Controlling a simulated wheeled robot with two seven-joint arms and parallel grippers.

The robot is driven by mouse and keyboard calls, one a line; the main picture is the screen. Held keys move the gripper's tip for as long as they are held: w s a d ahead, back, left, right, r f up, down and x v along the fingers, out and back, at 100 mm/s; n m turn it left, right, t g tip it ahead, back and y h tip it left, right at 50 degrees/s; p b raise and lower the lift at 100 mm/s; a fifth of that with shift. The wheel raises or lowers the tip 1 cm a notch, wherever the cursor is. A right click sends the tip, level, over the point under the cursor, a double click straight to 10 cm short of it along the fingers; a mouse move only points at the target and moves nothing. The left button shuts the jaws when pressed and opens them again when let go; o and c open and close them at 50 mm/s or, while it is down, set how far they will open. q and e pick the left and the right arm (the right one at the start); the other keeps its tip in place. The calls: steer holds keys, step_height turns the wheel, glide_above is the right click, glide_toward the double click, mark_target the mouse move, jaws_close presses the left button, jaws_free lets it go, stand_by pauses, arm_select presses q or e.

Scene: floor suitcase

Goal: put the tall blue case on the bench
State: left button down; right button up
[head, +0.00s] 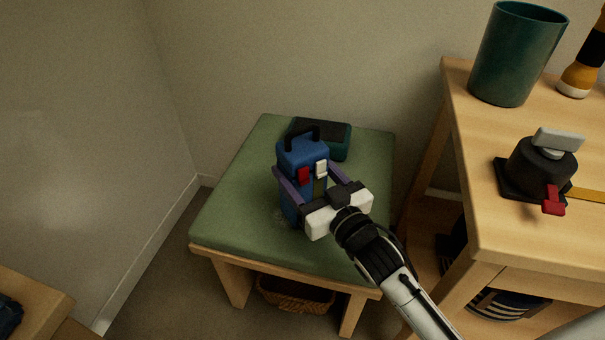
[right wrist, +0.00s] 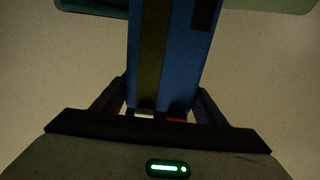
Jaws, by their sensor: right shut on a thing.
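The tall blue case (head: 291,205) stands upright over the green-topped bench (head: 237,215), with a black handle on top and a red and a white latch on its front. My right gripper (head: 310,180) is shut on it, with the purple fingers on either side of its body. The blue case also fills the upper middle of the right wrist view (right wrist: 175,55), with a dark yellowish strap down it. Its lower front is partly hidden by my gripper, so I cannot tell whether its base touches the cushion. My left gripper is not in view.
A dark teal case (head: 338,140) with a black top lies at the back of the bench. A wooden table (head: 500,235) at right bears a teal bin (head: 515,55) and a black device (head: 540,165). A wicker basket (head: 295,295) sits under the bench. The bench's left and front cushion is clear.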

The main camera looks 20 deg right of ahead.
stand_by(0.3)
steer(key=o, duration=1.4)
steer(key=shift+f, duration=0.15)
steer(key=shift+o, duration=0.2)
arm_select(q)
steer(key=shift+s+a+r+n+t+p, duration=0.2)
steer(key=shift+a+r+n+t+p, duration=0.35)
steer(key=shift+p, duration=0.65)
arm_select(e)
steer(key=s+d, duration=0.2)
steer(key=s, duration=0.9)
steer(key=shift+s+d, duration=0.15)
steer(key=shift+s, duration=0.25)
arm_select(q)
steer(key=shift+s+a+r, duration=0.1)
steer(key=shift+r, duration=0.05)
